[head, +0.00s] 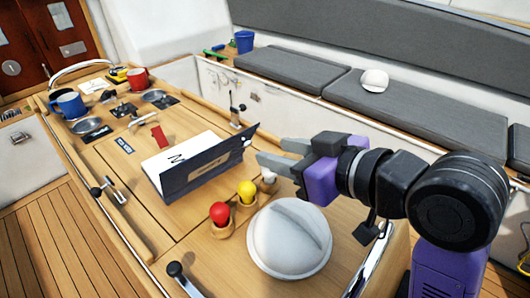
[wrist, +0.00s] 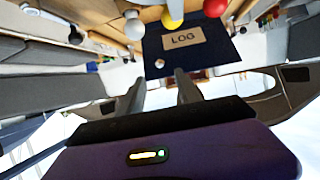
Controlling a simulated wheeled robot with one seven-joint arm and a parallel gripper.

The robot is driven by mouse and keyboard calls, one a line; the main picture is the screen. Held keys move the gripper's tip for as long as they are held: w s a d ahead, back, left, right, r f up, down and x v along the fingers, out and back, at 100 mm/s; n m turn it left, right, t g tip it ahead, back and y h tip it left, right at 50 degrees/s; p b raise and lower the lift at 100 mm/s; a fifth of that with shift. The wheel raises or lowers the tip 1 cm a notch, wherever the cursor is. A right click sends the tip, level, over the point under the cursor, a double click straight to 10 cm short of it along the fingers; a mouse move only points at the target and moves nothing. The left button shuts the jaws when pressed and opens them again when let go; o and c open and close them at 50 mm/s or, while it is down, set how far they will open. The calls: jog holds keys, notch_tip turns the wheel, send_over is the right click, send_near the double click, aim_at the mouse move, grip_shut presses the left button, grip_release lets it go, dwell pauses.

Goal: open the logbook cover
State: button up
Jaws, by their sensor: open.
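The logbook lies on the wooden table, with its white page (head: 178,153) showing in the head view. Its dark navy cover (head: 208,172) stands raised at a steep tilt along the near side, its labelled outer face toward the head camera. In the wrist view the cover (wrist: 155,62) shows its tan LOG label (wrist: 184,40) ahead of the fingers. My gripper (head: 272,152) is open and empty, just right of the cover's right end. It appears apart from the cover. The cover hides part of the pages.
A red knob (head: 219,212), a yellow knob (head: 246,192) and a white knob (head: 268,178) stand near the cover. A white dome (head: 290,240) sits at the table's near right. Mugs (head: 70,105) and bowls are at the far end. Grey cushions (head: 295,72) line the bench behind.

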aim_at(249, 145)
jog(key=x, duration=0.7)
jog(key=shift+w+a+f, duration=0.1)
jog(key=shift+a, duration=0.05)
grip_shut()
dwell(1.2)
